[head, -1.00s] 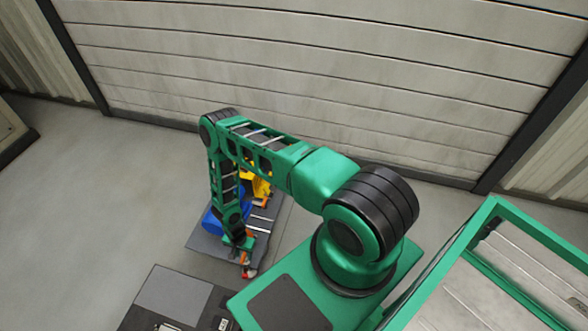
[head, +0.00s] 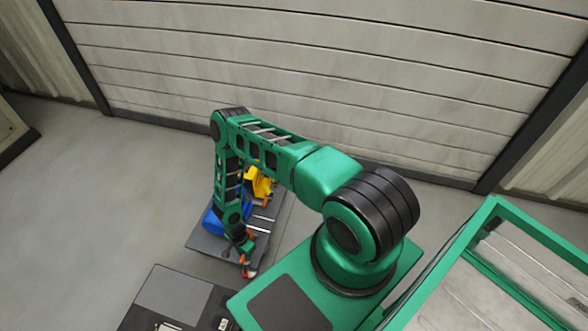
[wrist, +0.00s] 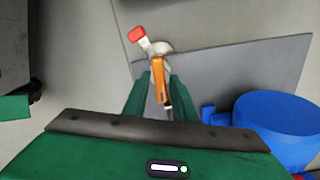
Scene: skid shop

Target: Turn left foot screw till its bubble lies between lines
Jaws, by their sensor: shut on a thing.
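My gripper (wrist: 160,84) shows in the wrist view with its two green fingers on either side of an orange piece (wrist: 158,68). I cannot make out any bubble or lines on the foot screw's level.
A blue cylinder (wrist: 272,120) stands on the plate to the right of my gripper; it also shows in the head view (head: 212,219). A yellow unit (head: 258,184) stands behind it. A dark panel (head: 172,292) lies in front. Open floor (head: 100,200) is to the left.

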